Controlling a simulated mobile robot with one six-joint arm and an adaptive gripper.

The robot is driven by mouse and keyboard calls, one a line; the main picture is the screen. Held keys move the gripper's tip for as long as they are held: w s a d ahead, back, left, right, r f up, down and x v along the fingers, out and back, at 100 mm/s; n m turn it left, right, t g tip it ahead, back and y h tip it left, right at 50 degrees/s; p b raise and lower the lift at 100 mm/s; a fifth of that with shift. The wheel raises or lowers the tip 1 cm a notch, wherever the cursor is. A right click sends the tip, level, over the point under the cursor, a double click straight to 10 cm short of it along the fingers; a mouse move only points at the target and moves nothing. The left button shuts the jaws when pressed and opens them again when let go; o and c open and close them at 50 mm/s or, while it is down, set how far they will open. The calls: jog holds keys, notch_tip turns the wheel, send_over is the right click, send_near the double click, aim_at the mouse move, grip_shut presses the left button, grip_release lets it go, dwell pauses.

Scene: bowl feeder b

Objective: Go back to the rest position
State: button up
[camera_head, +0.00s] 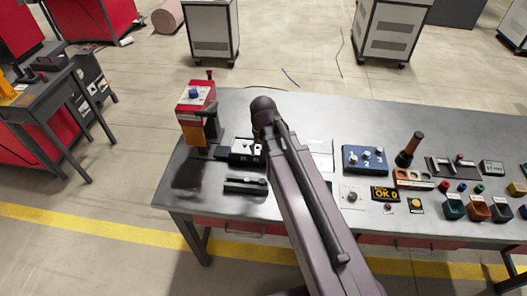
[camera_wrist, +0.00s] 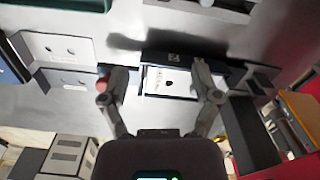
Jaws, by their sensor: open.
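My arm reaches from the bottom of the head view over the left part of the grey table (camera_head: 300,105). My gripper is hidden behind the arm there. In the wrist view my gripper (camera_wrist: 160,97) is open, with its two fingers spread apart. Between the fingers shows a black block with a white face (camera_wrist: 168,82) and a small dark mark. I cannot tell whether the fingers touch it. Nothing is visibly held. A small red spot shows by the left finger.
A red and orange machine with a blue knob (camera_head: 194,97) stands at the table's left end. A low black fixture (camera_head: 246,185) lies left of my arm. A blue panel with knobs (camera_head: 365,158) and several coloured bins (camera_head: 478,207) are to the right. The table's back strip is clear.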

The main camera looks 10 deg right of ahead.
jog(key=shift+s, duration=0.1)
jog(key=shift+n, duration=0.8)
jog(key=s+d, duration=0.2)
jog(key=s, duration=0.1)
jog(key=s+d, duration=0.1)
jog(key=shift+s, duration=0.35)
jog(key=shift+a, duration=0.1)
